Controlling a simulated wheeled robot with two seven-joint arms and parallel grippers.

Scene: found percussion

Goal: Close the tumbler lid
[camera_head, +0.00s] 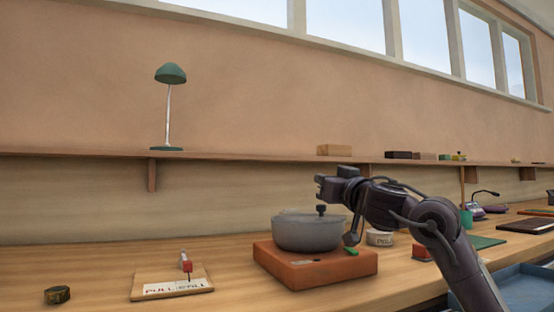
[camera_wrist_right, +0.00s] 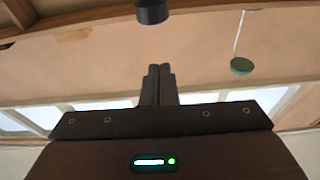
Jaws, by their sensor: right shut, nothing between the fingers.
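The tumbler appears to be the grey round drum (camera_head: 306,233) on an orange-red base (camera_head: 315,266) on the bench. A black knob (camera_head: 321,210) stands up at its top; I cannot tell from this low angle how the lid sits. A small green piece (camera_head: 351,251) is at the base's right edge. My right gripper (camera_head: 319,188) is just above the knob, apart from it, shut and empty. In the right wrist view its fingers (camera_wrist_right: 160,70) are together, and a dark cylinder, probably the knob (camera_wrist_right: 152,12), shows at the top edge. My left gripper is out of view.
A labelled tin (camera_head: 379,238) stands right of the base. A shelf with a green lamp (camera_head: 170,74) runs behind.

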